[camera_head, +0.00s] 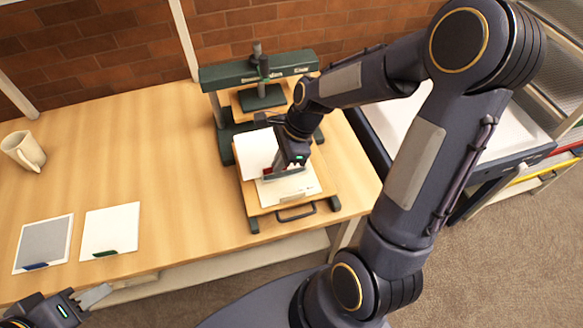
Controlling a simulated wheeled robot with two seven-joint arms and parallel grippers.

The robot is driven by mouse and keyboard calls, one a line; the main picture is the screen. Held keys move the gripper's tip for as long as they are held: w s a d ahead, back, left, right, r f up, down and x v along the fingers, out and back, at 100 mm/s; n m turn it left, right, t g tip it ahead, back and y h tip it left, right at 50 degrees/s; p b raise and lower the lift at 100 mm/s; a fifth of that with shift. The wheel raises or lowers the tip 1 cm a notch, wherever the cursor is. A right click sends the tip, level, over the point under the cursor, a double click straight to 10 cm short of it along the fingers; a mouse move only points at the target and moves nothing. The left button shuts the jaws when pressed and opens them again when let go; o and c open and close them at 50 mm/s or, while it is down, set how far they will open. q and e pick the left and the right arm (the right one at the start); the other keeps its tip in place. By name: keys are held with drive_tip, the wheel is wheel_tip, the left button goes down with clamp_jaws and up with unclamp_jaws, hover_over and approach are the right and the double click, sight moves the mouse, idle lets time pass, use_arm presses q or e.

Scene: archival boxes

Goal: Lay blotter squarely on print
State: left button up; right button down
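A white sheet (255,150), perhaps the blotter, is on or just above the press's wooden board, turned relative to it. My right gripper (283,173) is over its near edge beside a red tab (268,171); the hand hides the fingertips, so I cannot tell whether it grips the sheet. Another pale sheet (298,184) lies on the board below the gripper, partly covered. A grey-faced print with a white border and blue tab (46,241) lies at the table's left. A white sheet with a green tab (111,229) lies beside it. My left gripper (94,296) is at the lower left, away from the sheets.
The green press (258,72) stands behind the wooden board (324,197), its plate raised. The board has a dark front handle (296,212). A mug (23,151) stands at the far left. A white tray or sink (485,125) is to the right. The table's middle is clear.

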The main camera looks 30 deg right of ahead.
drive_tip(key=d+f, duration=0.1)
drive_tip(key=f, duration=0.1)
drive_tip(key=w+d+f, duration=0.1)
drive_tip(key=d+f, duration=0.1)
drive_tip(key=shift+d+f, duration=0.1)
drive_tip(key=shift+f, duration=0.05)
drive_tip(key=shift+d+f, duration=0.2)
drive_tip(key=shift+f, duration=1.6)
drive_tip(key=shift+f, duration=0.2)
drive_tip(key=c, duration=1.6)
unclamp_jaws()
drive_tip(key=shift+c, duration=0.2)
drive_tip(key=shift+r, duration=0.15)
